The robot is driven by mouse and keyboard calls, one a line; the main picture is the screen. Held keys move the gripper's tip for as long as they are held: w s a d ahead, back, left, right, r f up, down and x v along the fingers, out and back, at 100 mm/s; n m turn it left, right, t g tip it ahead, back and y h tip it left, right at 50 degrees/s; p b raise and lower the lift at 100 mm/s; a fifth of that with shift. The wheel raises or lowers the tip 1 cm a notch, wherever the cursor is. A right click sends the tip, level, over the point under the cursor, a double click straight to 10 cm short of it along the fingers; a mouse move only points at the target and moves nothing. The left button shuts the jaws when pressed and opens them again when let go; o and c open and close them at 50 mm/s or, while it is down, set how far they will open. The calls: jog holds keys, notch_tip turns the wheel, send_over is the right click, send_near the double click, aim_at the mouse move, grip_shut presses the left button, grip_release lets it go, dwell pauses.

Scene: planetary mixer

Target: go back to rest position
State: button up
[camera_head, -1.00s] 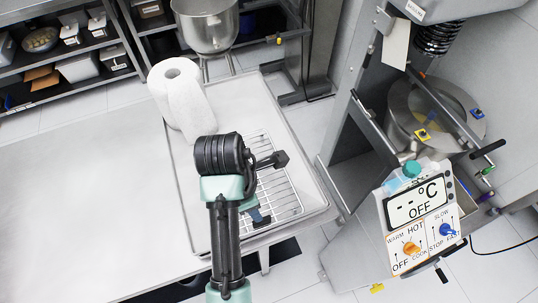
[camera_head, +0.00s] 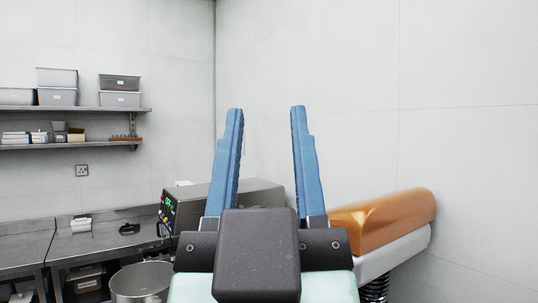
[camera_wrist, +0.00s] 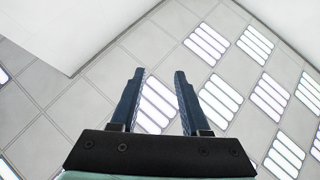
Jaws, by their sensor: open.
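My gripper (camera_head: 265,115) stands in the middle of the head view.
A grey box-like appliance (camera_head: 262,193) stands behind the fingers. Wall shelves (camera_head: 100,146) with bins and a steel counter (camera_head: 100,243) are at the left. A steel pot (camera_head: 142,280) is at the lower left. The space around the fingertips is clear.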

jog(key=shift+s+d+r+m+t, duration=0.1)
jog(key=shift+s+r+m+t, duration=0.25)
jog(key=shift+s+r, duration=0.4)
jog(key=shift+f, duration=0.1)
notch_tip(320, 180, down, 11)
jog(key=b, duration=1.1)
jog(key=shift+f, duration=0.1)
